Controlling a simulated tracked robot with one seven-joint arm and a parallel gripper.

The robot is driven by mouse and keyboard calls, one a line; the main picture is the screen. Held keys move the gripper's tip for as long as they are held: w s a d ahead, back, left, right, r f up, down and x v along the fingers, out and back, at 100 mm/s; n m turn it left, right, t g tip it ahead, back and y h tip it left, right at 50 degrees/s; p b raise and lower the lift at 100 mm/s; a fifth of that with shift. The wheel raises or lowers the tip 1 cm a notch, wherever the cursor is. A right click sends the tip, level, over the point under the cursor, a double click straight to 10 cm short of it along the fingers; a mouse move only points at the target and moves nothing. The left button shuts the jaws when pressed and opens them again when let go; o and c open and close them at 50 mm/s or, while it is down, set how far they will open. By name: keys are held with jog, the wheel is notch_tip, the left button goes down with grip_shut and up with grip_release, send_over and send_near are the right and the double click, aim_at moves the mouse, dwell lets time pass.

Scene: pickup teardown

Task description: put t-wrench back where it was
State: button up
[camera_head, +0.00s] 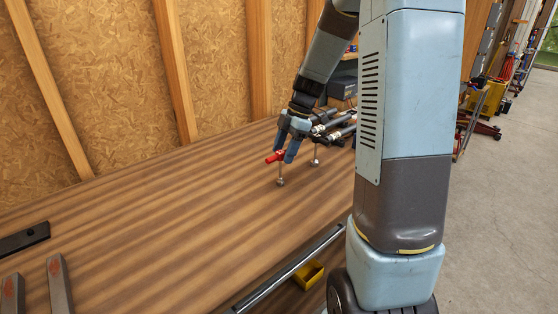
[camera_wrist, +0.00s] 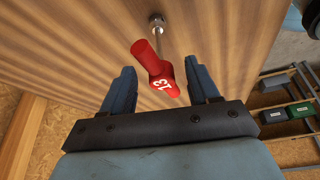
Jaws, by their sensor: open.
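In the wrist view the red handle (camera_wrist: 152,60), marked 13, lies between the fingers, with the shaft running away to the socket (camera_wrist: 157,20) near the top edge. My gripper (camera_head: 283,154) is around the handle from above. In the wrist view my gripper (camera_wrist: 160,68) is open, with gaps beside the handle. Whether a finger touches it is unclear.
A second metal shaft with a socket (camera_head: 314,162) stands close behind, near dark-handled tools (camera_head: 338,130). A dark block (camera_head: 24,240) and grey bars (camera_head: 60,285) lie at the left. A yellow bin (camera_head: 308,275) sits below the bench edge. The bench middle is clear.

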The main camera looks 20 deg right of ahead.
jog(key=v, duration=0.8)
jog(key=s+a+r+m+t+h, duration=0.1)
jog(key=s+r+m+t, duration=0.1)
jog(key=s+m, duration=0.4)
jog(key=s+a+r+m+t+h, duration=0.2)
jog(key=s+r+m, duration=0.1)
jog(key=s+m, duration=0.4)
jog(key=s+a+r+m+t+h, duration=0.1)
jog(key=s+a+r+m+t, duration=0.1)
jog(key=s+m, duration=0.4)
jog(key=s, duration=0.5)
jog(key=shift+s+r+m, duration=0.3)
jog(key=shift+r+m, duration=0.05)
jog(key=shift+m, duration=0.05)
jog(key=shift+a, duration=0.1)
